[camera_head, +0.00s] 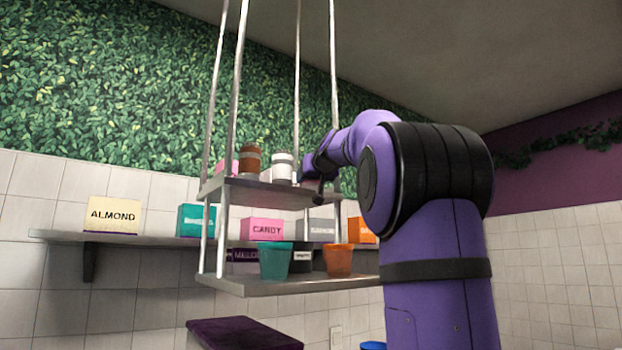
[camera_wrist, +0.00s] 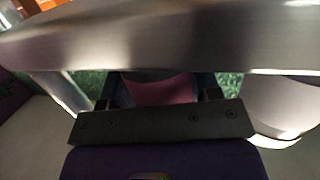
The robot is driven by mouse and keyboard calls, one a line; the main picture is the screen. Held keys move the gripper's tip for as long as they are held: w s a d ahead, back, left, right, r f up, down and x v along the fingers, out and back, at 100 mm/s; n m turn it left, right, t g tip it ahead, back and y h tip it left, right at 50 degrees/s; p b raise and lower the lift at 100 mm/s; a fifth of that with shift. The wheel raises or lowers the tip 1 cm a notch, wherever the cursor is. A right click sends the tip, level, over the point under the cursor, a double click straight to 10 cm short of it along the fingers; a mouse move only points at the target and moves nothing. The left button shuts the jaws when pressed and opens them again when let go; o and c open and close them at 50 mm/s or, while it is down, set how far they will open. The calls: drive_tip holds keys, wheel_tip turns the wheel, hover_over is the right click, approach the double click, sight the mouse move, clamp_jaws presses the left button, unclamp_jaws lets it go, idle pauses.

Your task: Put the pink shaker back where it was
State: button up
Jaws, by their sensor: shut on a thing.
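My gripper (camera_wrist: 160,98) is shut on a pink thing, the pink shaker (camera_wrist: 160,91), of which only a part shows between the fingers in the wrist view. In the head view my gripper (camera_head: 316,175) is at the right end of the upper tier of a hanging shelf (camera_head: 262,195), right of a white shaker (camera_head: 282,168). The held shaker cannot be made out clearly there; whether it touches the tier cannot be told. A brown shaker (camera_head: 249,159) stands left of the white one. Another pink item (camera_head: 229,167) shows at the tier's left end, partly hidden.
The lower tier (camera_head: 270,287) holds a teal cup (camera_head: 275,262) and an orange cup (camera_head: 339,261). Metal rods (camera_head: 239,90) hold up the shelf. A wall shelf behind bears boxes, among them ALMOND (camera_head: 113,214) and CANDY (camera_head: 266,229). A pale rounded object (camera_wrist: 285,108) is close right in the wrist view.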

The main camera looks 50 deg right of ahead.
drive_tip(key=shift+f, duration=0.15)
drive_tip(key=o, duration=1)
drive_tip(key=shift+r, duration=0.2)
drive_tip(key=v, duration=1.2)
